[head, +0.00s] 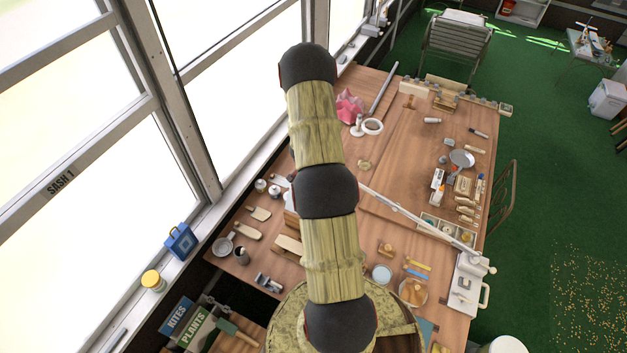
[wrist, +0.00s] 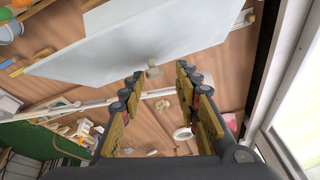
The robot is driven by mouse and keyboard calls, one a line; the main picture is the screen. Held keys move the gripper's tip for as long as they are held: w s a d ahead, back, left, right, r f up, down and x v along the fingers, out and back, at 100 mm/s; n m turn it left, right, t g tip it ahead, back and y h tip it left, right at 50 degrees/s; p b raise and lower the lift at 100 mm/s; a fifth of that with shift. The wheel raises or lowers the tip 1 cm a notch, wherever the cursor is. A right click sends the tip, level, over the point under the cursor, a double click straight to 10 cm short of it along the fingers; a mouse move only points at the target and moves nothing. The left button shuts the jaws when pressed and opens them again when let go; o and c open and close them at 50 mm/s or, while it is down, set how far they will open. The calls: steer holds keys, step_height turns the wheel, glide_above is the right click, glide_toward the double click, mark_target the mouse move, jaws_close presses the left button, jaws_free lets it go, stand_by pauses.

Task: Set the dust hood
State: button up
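A large white panel with a small pale knob (wrist: 153,71) fills the upper part of the wrist view; I take this white panel (wrist: 110,48) to be the dust hood. In the head view only a sliver of a white thing (head: 290,199) shows beside my arm, and I cannot tell if it is the same piece. My gripper (wrist: 160,80) is open and empty, with its two fingers apart. The knob lies in line with the gap between the fingertips; I cannot tell how far beyond them. In the head view my arm hides the gripper.
The wooden workbench (head: 400,150) is crowded with small tools. A long white jointed arm (head: 415,219) crosses it to a white device (head: 465,285). A pink cloth (head: 349,107) and a white ring-shaped thing (head: 373,126) lie farther back. Windows line the left side.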

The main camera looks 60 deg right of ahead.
steer(key=shift+o, duration=0.2)
steer(key=shift+s+a+f, duration=0.1)
steer(key=shift+s, duration=0.1)
steer(key=v, duration=1.2)
steer(key=shift+w, duration=0.1)
steer(key=shift+c, duration=0.4)
